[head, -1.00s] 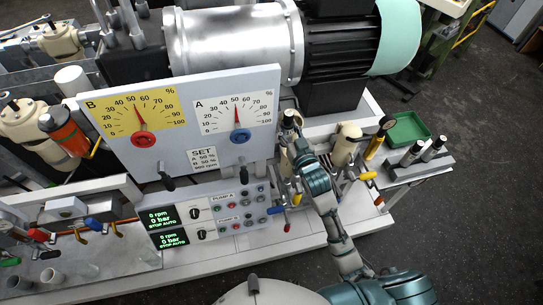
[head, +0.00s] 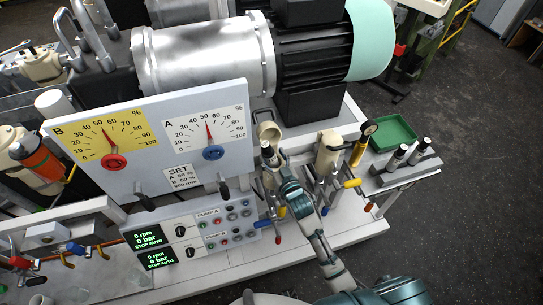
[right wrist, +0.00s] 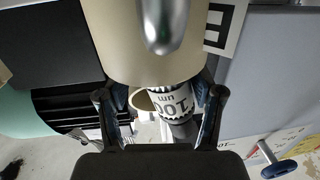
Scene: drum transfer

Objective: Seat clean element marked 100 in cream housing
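The clean element marked 100 (right wrist: 170,102) is a white cylinder with black lettering and a dark end. It sits between the fingers of my right gripper (right wrist: 160,100), which look shut on it, though their contact is partly hidden. A cream housing (right wrist: 140,50) fills the top of the right wrist view, and its edge covers part of the element. In the head view the right gripper (head: 270,157) is at the cream parts beside the panel, with a dark, white-topped cylinder (head: 266,147) at its tip. How deep the element sits is hidden. My left gripper is out of view.
A round cream opening (head: 268,130) is just behind the gripper. Another cream housing (head: 327,150) stands to its right, among coloured valve handles. The gauge panel (head: 150,150) is close on the left. A green tray (head: 393,133) and two cylinders (head: 405,157) lie at the right.

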